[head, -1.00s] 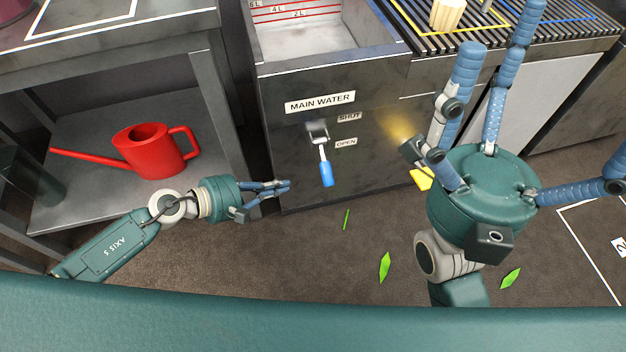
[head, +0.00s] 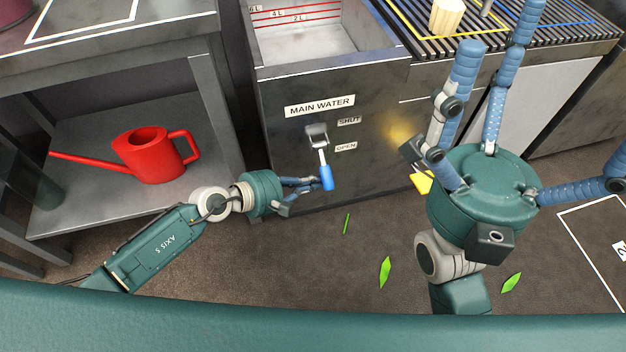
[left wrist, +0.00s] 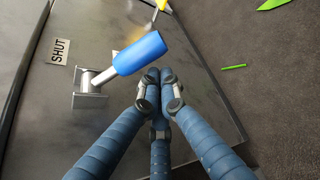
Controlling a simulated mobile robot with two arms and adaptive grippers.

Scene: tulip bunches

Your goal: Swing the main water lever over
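The main water lever is a metal arm with a blue handle (head: 326,178), mounted on the dark cabinet front under the MAIN WATER label (head: 320,106). It points down, its end below the SHUT (head: 349,121) and OPEN (head: 346,147) labels. My left gripper (head: 318,184) is at the left side of the handle, its fingertips drawn together. In the left wrist view the blue handle (left wrist: 139,53) lies just beyond the fingertips (left wrist: 157,80), not between them; I cannot tell whether they touch. My right gripper (head: 505,130) is at the right, fingers spread and empty.
A red watering can (head: 150,155) stands on a shelf at left. An open basin (head: 305,40) and a slatted rack (head: 430,45) are above the lever. The floor below the lever is mostly clear.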

